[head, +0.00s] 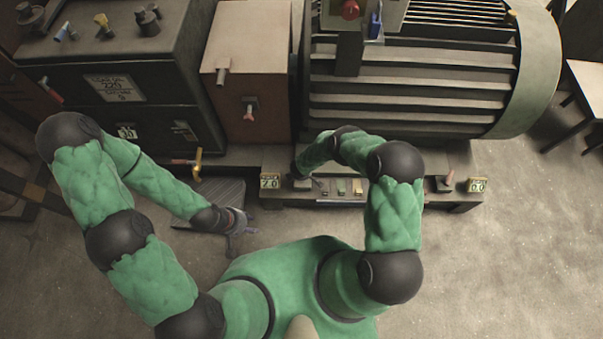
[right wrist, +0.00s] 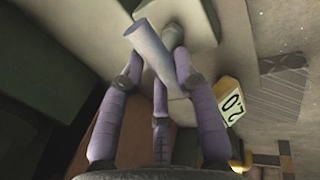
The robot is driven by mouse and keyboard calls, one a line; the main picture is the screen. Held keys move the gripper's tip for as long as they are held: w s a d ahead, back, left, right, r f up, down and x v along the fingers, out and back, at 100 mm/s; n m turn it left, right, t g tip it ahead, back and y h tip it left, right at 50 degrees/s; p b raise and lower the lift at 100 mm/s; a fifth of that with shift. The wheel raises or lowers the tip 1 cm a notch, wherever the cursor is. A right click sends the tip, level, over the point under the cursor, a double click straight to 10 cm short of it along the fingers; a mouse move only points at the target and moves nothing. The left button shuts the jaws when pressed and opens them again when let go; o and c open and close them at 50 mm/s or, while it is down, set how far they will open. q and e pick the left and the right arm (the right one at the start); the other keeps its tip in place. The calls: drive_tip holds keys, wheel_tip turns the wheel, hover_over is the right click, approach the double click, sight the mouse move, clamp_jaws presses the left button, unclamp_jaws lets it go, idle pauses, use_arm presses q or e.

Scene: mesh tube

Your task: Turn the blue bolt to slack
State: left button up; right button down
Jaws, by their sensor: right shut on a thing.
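In the right wrist view, my right gripper (right wrist: 160,78) is shut on a pale blue-grey rod (right wrist: 147,40), with its fingers around the rod. The rod lies at a slant, next to a grey knob. I cannot tell whether this rod is part of the blue bolt. In the head view, the right hand is mostly hidden behind my arm, by the low ledge and near a yellow-edged 2.0 sign (head: 269,181), which also shows in the right wrist view (right wrist: 230,102). My left gripper (head: 245,228) is open and empty above the floor.
A large ribbed motor housing (head: 400,75) stands behind the ledge. A brown box (head: 245,90) with a red-tipped lever and a dark cabinet (head: 110,90) stand to its left. A 0.0 sign (head: 477,185) sits at the ledge's right end.

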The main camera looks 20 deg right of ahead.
drive_tip(key=shift+s+f+n, duration=0.1)
drive_tip(key=shift+s+n, duration=0.05)
drive_tip(key=shift+n, duration=0.15)
drive_tip(key=c, duration=0.9)
unclamp_jaws()
drive_tip(key=shift+r, duration=0.2)
drive_tip(key=shift+r, duration=0.65)
drive_tip(key=shift+v, duration=5.2)
drive_tip(key=shift+s, duration=0.3)
